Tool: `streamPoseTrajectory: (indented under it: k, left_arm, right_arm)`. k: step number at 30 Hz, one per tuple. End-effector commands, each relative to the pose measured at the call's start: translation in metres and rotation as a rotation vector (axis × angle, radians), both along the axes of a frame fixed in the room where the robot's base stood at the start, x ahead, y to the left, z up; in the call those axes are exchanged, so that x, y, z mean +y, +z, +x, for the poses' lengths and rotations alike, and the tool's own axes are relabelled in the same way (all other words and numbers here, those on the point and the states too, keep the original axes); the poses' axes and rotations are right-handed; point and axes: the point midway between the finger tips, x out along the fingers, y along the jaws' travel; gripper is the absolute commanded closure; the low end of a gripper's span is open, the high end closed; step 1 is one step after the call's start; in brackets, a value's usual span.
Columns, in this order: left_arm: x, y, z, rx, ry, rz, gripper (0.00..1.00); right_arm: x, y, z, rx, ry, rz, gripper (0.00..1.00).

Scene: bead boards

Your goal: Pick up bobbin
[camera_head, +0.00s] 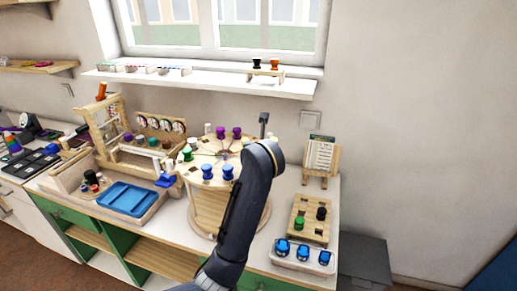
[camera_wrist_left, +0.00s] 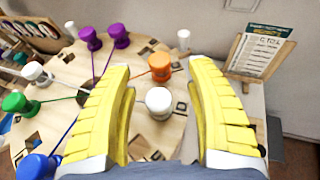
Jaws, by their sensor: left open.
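The round wooden board (camera_head: 207,183) holds several bobbins near its rim. In the left wrist view a white bobbin (camera_wrist_left: 158,103) and an orange bobbin (camera_wrist_left: 160,66) show in the gap between the fingers of my left gripper (camera_wrist_left: 159,80). Its yellow fingers are open and hold nothing. Two purple bobbins (camera_wrist_left: 118,36), another white bobbin (camera_wrist_left: 37,73), a green bobbin (camera_wrist_left: 18,103) and a blue bobbin (camera_wrist_left: 34,167) are to the left. In the head view my left arm covers the board's right side and hides the gripper's fingers. My right gripper is not in view.
A small wooden block (camera_head: 305,231) with green and black bobbins and a white tray (camera_head: 308,262) with blue bobbins are to the right. A card stand (camera_head: 320,163) is behind them. A blue tray (camera_head: 128,198) and wooden rack (camera_head: 105,128) are at left.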

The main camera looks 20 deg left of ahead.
Motion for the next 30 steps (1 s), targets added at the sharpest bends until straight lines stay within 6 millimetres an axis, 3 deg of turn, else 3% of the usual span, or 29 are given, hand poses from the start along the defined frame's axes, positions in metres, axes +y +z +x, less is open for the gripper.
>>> streamPoseTrajectory:
  k: [8,19,30]
  left_arm:
    - [0.004,-0.004,0.011,0.0,0.001,0.001,0.44]
    - [0.017,-0.019,0.047,0.001,0.001,0.0,0.44]
    - [0.018,-0.021,0.052,-0.001,0.001,0.0,0.44]
  right_arm:
    - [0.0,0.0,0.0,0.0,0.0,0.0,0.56]
    - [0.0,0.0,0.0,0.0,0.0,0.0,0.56]
    - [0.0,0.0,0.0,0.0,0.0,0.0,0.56]
